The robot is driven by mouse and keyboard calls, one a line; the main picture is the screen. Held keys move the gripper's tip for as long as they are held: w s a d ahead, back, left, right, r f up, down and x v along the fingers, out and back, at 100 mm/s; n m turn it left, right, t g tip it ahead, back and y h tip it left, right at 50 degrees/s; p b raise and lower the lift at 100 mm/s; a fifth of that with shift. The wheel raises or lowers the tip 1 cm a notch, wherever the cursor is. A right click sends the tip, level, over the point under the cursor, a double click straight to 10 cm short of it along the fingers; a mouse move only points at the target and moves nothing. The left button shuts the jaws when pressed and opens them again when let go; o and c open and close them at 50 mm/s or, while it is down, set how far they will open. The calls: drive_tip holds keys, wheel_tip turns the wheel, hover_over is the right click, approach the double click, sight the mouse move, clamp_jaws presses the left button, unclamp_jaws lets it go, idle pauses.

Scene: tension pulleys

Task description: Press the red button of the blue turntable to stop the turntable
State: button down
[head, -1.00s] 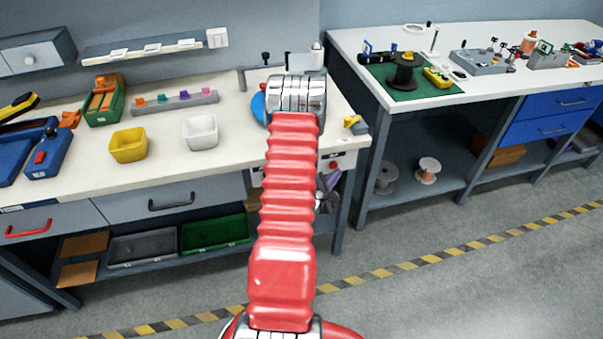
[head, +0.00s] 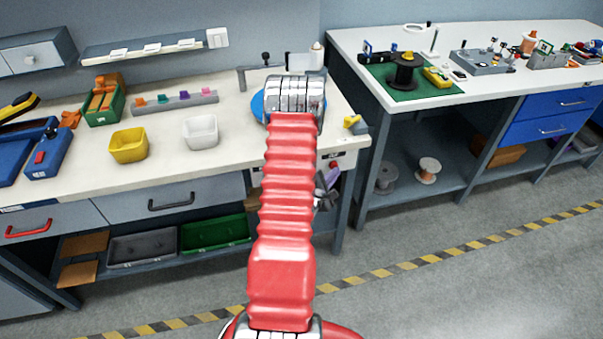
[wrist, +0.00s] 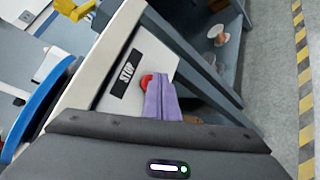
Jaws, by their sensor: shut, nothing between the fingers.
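The blue turntable (head: 257,106) is on the left workbench, mostly hidden behind my arm in the head view. Its blue rim (wrist: 38,110) shows at the left of the wrist view. The red button (wrist: 146,82) is on the pale front panel of the bench, beside a black STOP label (wrist: 126,73). It also shows small in the head view (head: 333,164). My gripper (wrist: 161,78) has purple fingers, shut and empty. Their tips overlap the right side of the button in the wrist view; I cannot tell whether they touch it.
The workbench (head: 90,175) holds a yellow bin (head: 128,147) and a white bin (head: 200,133). A yellow part (head: 352,121) lies near its right end. A second bench (head: 380,75) stands to the right. The floor in front is clear.

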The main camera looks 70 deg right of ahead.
drive_tip(key=shift+w+d, duration=0.25)
drive_tip(key=shift+d, duration=0.15)
idle(0.7)
drive_tip(key=shift+a, duration=0.1)
drive_tip(key=shift+s+a, duration=0.45)
drive_tip(key=shift+a, duration=0.25)
drive_tip(key=s+a, duration=0.1)
drive_tip(key=a, duration=0.2)
drive_tip(key=s+a, duration=0.1)
drive_tip(key=shift+s+a, duration=0.15)
drive_tip(key=shift+s, duration=0.15)
idle(0.6)
idle(0.6)
